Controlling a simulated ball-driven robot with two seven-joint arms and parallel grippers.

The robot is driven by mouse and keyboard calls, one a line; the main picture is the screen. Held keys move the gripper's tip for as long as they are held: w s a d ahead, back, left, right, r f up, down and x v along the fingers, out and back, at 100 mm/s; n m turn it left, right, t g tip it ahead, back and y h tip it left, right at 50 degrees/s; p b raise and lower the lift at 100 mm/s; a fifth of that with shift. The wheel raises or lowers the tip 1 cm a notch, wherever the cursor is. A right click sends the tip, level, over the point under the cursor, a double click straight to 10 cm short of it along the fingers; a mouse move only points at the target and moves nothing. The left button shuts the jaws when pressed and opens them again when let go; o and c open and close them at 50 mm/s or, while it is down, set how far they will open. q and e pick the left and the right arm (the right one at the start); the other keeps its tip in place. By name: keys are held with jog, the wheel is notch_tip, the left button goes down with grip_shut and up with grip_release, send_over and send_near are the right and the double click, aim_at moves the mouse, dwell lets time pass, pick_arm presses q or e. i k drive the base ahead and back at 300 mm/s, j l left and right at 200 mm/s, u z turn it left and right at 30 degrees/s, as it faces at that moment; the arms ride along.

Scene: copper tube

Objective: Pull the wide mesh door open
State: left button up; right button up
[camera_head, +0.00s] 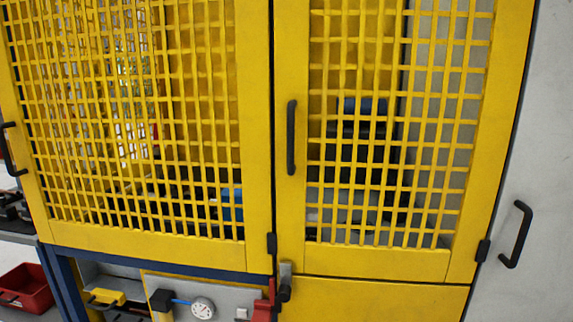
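The wide mesh door (258,130) is a yellow frame with a yellow grid and fills the left half of the view. A black bar handle (12,150) stands upright at its left edge, near the picture's left border. A small black hinge-like fitting (271,243) sits at its lower right corner. The door looks shut, lying along the cabinet front above a dark blue beam. Neither of my grippers is in view, and nothing touches the door or its handle.
A narrower yellow mesh door (292,215) with a black handle (291,137) stands to the right. Beyond it is a grey panel (545,170) with another black handle (517,235). Below are a dial gauge (202,308), a yellow tool (106,297) and a red bin (27,287).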

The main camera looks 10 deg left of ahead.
aim_at(255, 254)
jog(key=i+j, duration=0.1)
jog(key=j, duration=0.3)
jog(key=i+j, duration=0.1)
jog(key=j, duration=0.35)
jog(key=i+j, duration=0.1)
jog(key=j, duration=0.3)
